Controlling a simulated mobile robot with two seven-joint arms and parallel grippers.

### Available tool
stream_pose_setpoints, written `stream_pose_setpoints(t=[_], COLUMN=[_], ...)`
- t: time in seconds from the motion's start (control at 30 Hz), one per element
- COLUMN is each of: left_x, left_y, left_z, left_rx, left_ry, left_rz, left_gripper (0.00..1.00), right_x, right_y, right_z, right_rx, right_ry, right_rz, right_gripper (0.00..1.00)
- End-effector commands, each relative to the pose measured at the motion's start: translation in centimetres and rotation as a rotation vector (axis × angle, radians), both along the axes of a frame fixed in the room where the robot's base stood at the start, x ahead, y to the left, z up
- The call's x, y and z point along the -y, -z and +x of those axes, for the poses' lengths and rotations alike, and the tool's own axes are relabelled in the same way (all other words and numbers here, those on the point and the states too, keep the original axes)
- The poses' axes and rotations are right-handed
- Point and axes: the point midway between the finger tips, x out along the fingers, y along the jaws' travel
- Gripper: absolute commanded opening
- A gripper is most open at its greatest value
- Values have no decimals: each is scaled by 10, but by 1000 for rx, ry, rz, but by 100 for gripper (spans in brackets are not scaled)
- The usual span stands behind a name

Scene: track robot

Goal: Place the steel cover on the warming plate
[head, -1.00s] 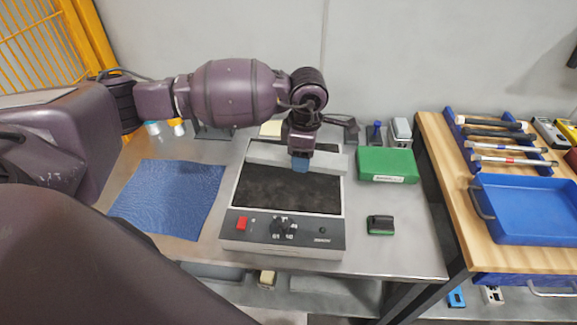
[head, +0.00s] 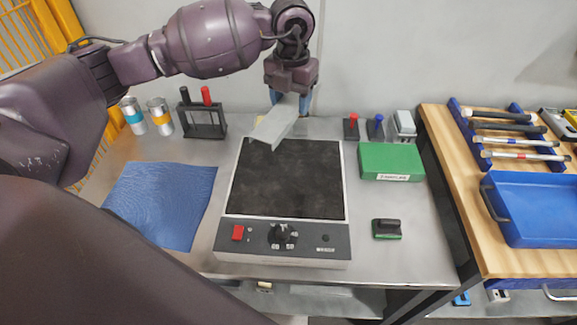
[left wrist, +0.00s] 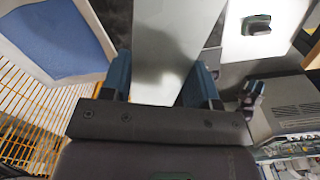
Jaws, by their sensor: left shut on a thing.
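The steel cover (head: 273,127) is a flat grey piece held by my left gripper (head: 291,103) above the back edge of the warming plate. It points obliquely toward the front left and appears tilted. In the left wrist view the cover (left wrist: 165,42) runs between the two blue fingers of my left gripper (left wrist: 160,82). The warming plate (head: 285,185) has a dark top, a pale frame and a front panel with a red switch and knobs. Its dark top is mostly uncovered. My right gripper is not in view.
A blue cloth (head: 163,203) lies left of the plate. Two cans (head: 160,116) and a rack with black and red handles (head: 203,118) stand behind it. A green box (head: 391,161) and a small green-black block (head: 387,229) lie right. A wooden bench holds a blue tray (head: 535,207).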

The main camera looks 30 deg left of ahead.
Motion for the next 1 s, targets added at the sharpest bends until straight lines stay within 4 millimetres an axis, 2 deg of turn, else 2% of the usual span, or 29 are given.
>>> stream_pose_setpoints(t=[0.5, 0.6, 0.87, 1.0], left_x=[0, 1, 0, 0], left_y=[111, 125, 140, 157], left_z=[-1, -1, 0, -1], left_rx=[-7, -5, -2, -6], left_ry=[0, 1, 2, 2], left_rz=[0, -1, 0, 0], left_gripper=[28, 28, 28, 28], right_x=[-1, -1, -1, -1], right_y=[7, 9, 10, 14], right_z=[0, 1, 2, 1], right_rx=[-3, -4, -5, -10], right_ry=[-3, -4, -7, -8], right_rz=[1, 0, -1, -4], right_gripper=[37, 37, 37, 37])
